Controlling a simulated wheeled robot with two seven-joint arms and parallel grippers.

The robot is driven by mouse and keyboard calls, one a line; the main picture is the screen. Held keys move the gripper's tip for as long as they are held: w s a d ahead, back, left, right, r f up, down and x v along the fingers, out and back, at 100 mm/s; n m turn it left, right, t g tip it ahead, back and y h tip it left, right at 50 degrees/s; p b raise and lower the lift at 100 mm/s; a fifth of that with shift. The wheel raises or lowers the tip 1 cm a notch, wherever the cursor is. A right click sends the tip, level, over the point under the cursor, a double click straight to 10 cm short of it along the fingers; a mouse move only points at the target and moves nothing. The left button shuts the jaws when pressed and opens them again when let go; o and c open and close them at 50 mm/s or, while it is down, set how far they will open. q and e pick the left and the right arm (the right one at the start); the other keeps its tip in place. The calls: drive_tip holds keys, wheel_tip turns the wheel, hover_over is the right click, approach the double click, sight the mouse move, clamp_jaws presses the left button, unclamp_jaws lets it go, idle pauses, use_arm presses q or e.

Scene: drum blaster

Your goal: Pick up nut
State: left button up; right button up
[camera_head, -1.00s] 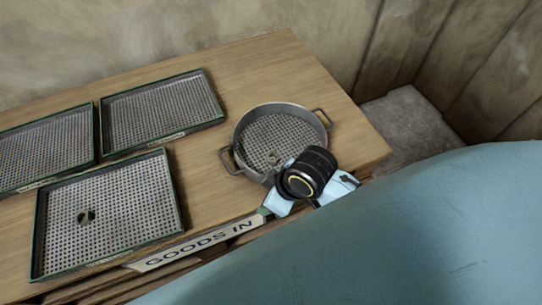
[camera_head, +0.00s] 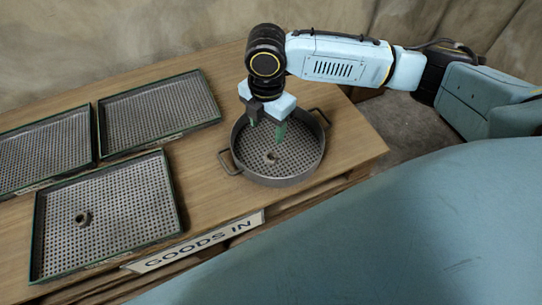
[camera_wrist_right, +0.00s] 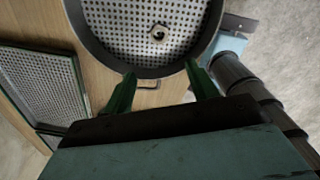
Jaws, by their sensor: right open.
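A small grey nut (camera_head: 270,157) lies on the perforated floor of a round metal pan (camera_head: 277,181) with two side handles. It also shows in the right wrist view (camera_wrist_right: 159,32), near the top. A second nut-like piece (camera_head: 82,218) lies in the front left tray. My right gripper (camera_head: 267,126) is over the pan, above and behind the nut in the head view. Its green fingers are apart and empty in the right wrist view (camera_wrist_right: 160,73), with the nut beyond their tips. My left gripper is out of view.
The front left tray (camera_head: 172,190) and two more perforated trays (camera_head: 205,75) (camera_head: 96,135) with green rims stand left of the pan. A GOODS IN sign (camera_head: 200,243) is on the table's front edge. Bare wooden table (camera_head: 345,150) lies right of the pan.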

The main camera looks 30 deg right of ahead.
drive_tip(key=b, duration=0.2)
hover_over(272, 155)
drive_tip(key=a, duration=0.1)
wheel_tip(272, 155, down, 8)
drive_tip(key=shift+s+r, duration=0.1)
drive_tip(key=shift+s, duration=0.05)
drive_tip(key=f, duration=0.2)
drive_tip(key=d+f+b, duration=0.1)
drive_tip(key=f, duration=0.1)
drive_tip(key=shift+f, duration=0.7)
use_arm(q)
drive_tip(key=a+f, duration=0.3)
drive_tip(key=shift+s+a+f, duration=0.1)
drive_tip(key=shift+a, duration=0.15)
use_arm(e)
drive_tip(key=shift+r, duration=0.1)
drive_tip(key=c, duration=1.1)
